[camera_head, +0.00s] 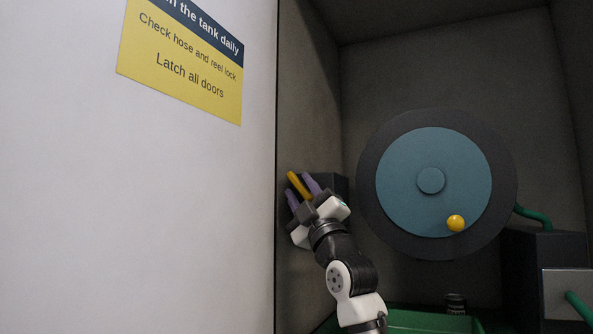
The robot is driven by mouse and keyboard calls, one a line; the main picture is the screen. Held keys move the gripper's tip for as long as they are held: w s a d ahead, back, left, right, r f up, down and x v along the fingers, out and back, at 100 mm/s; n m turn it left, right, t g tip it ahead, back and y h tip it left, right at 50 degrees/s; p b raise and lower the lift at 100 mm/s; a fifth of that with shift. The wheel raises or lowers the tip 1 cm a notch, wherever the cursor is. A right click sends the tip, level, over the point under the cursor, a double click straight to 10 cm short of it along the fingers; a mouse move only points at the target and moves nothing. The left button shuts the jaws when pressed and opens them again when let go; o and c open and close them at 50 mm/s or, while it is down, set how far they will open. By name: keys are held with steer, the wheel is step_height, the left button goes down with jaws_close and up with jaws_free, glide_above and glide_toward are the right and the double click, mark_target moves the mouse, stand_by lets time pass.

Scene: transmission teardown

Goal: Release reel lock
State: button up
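The reel (399,160) is a blue disc with a dark rim, a round hub and a yellow knob (455,223) at its lower right. A yellow lever (295,181), which looks like the reel lock, sticks out at a dark block (328,182) on the left inner wall, left of the reel. My gripper (301,187) is at this lever, its purple fingers apart with one on each side of it. I cannot tell whether both fingers touch the lever.
A white panel with a yellow and dark sign (181,60) fills the left. A green hose (535,215) leaves the reel's right side above a dark box (520,255). A green surface (425,321) and a small dark cap (456,303) lie below. Space before the reel's face is clear.

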steer(key=shift+p+x, duration=0.5)
steer(key=shift+x, duration=0.95)
steer(key=shift+c, duration=0.3)
jaws_close()
